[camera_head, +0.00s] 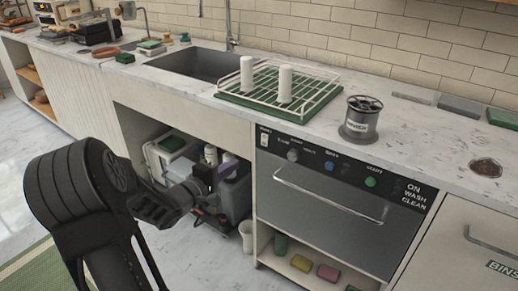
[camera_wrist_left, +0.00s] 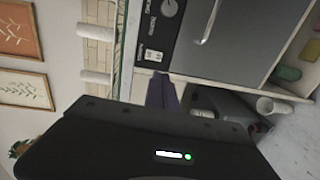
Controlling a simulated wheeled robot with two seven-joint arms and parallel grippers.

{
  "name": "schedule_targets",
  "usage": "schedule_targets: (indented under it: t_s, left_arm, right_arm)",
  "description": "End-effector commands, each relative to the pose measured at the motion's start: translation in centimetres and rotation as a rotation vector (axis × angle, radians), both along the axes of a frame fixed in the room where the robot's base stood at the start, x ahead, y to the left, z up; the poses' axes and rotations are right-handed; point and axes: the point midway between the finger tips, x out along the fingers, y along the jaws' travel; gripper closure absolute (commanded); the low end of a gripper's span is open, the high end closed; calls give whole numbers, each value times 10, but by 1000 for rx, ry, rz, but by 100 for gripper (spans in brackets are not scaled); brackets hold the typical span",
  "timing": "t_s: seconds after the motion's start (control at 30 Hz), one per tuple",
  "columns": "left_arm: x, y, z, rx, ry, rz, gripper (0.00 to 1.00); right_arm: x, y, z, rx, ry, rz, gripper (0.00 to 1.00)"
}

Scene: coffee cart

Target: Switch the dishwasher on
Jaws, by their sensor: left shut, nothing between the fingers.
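The dishwasher (camera_head: 325,215) sits under the counter, with its door shut and a bar handle (camera_head: 330,195) across it. Its dark control panel has a white switch (camera_head: 264,138) at the left end, then a grey knob (camera_head: 292,155), a blue button (camera_head: 329,166) and a green button (camera_head: 370,182). The switch also shows in the left wrist view (camera_wrist_left: 153,55); its position is too small to read. My left gripper (camera_head: 228,166) is shut and empty, left of the panel and apart from it. Its purple fingers show in the left wrist view (camera_wrist_left: 162,90), near the switch in the picture.
A rack (camera_head: 235,100) with two white cylinders and a grey round holder (camera_head: 361,118) stand on the counter above. The open bay left of the dishwasher holds containers (camera_head: 235,195). Sponges lie on the shelf (camera_head: 310,280) below. The floor in front is clear.

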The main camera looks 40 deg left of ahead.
Motion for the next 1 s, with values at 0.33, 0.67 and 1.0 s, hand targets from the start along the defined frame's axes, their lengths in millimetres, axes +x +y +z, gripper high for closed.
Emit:
schedule_targets:
  t_s: [0.33, 0.67, 1.0]
  left_arm:
    - [26, 0, -5, 1, 0, -3, 100]
    - [90, 1, -13, 1, -1, -2, 100]
    - [135, 3, -17, 1, 0, 0, 100]
  right_arm:
    - [0, 0, -5, 0, 0, 0, 75]
    - [0, 0, -13, 0, 0, 0, 75]
    - [0, 0, -18, 0, 0, 0, 75]
